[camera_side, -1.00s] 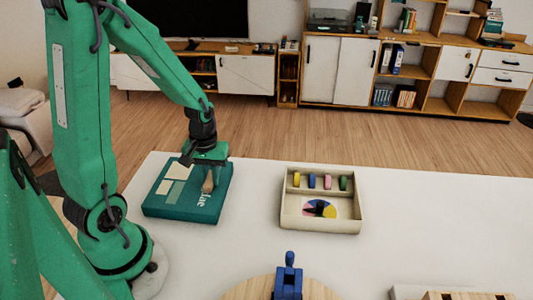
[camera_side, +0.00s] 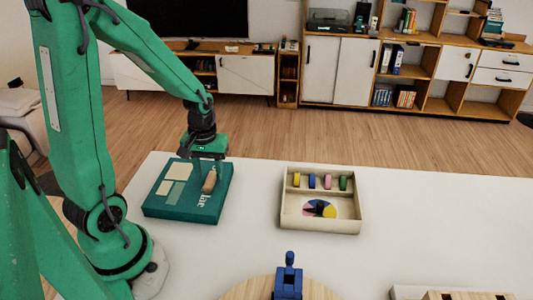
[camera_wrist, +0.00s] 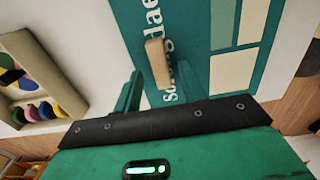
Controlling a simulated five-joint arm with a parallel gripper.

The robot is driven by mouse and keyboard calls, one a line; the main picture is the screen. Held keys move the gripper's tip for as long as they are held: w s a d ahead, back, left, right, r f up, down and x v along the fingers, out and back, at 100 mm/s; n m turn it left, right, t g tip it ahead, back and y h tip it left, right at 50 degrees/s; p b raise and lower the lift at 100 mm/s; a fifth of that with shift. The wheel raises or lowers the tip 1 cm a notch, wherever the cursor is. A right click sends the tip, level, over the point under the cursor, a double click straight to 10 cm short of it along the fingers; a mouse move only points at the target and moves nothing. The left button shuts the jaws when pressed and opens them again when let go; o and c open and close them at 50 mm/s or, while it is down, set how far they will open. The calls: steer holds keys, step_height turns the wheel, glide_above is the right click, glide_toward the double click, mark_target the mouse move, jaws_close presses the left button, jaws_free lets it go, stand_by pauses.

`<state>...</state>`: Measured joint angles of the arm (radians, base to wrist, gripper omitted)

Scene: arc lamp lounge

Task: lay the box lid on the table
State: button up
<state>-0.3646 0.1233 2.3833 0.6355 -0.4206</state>
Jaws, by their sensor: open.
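The teal box lid (camera_side: 188,202) lies flat on the white table (camera_side: 250,250), with cream patches, white lettering and a wooden handle (camera_side: 209,180) on top. In the wrist view the lid (camera_wrist: 205,15) fills the upper middle, with its wooden handle (camera_wrist: 157,62) between my finger ends. My gripper (camera_side: 204,165) is above the lid, open and empty, clear of the handle. In the wrist view my gripper (camera_wrist: 160,85) shows its two fingers apart.
An open cream box (camera_side: 320,222) with several coloured pieces in a row and a coloured wheel stands right of the lid. A round wooden board (camera_side: 255,288) with a blue piece (camera_side: 288,275) is at the front. A pale tray with wooden parts (camera_side: 455,294) sits front right.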

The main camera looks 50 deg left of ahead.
step_height(320, 180, up, 10)
stand_by(0.5)
stand_by(0.5)
steer(key=s+d+r+m+t, duration=0.5)
steer(key=d+r+m, duration=0.3)
steer(key=d+m, duration=0.1)
steer(key=shift+d+r+t, duration=0.15)
steer(key=shift+d+t, duration=0.15)
steer(key=shift+d, duration=0.45)
